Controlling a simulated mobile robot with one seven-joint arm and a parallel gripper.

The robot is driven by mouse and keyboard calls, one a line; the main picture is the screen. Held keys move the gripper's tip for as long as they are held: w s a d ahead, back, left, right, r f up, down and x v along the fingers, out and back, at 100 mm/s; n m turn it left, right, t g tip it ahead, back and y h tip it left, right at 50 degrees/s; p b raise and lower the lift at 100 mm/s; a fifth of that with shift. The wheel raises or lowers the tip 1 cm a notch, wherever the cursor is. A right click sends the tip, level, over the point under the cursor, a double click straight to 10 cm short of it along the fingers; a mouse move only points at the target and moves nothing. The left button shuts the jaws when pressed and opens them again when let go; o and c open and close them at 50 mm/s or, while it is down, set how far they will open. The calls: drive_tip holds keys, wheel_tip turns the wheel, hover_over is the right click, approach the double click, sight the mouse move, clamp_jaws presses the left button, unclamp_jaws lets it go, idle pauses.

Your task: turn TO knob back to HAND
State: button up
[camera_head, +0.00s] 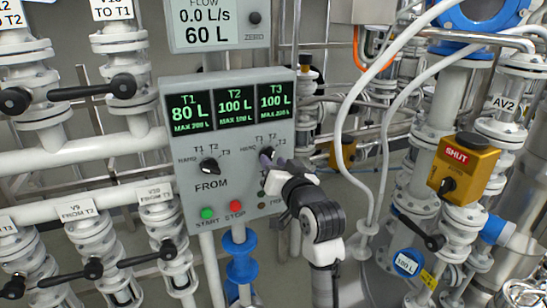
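The grey control panel (228,193) stands mid-picture with displays T1 80 L, T2 100 L and T3 100 L. The black FROM knob (209,165) is at its lower left, with HAND, T1, T2 and T3 marks around it. The black TO knob (268,155) is to the right and only partly visible. My gripper (267,160) is at the TO knob, and my arm comes up from below right, hiding the label beneath. The knob's pointer direction is unclear. The fingers are small and dark here; I cannot tell whether they grip the knob.
A green START button (208,213) and a red STOP button (236,206) sit low on the panel. A flow display (213,22) reads 0.0 L/s and 60 L. White pipes and black-handled valves (123,86) crowd the left. A yellow SHUT box (464,168) and white hoses (346,125) are at right.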

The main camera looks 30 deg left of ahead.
drive_tip(key=shift+w+a, duration=0.35)
drive_tip(key=shift+a, duration=0.1)
clamp_jaws()
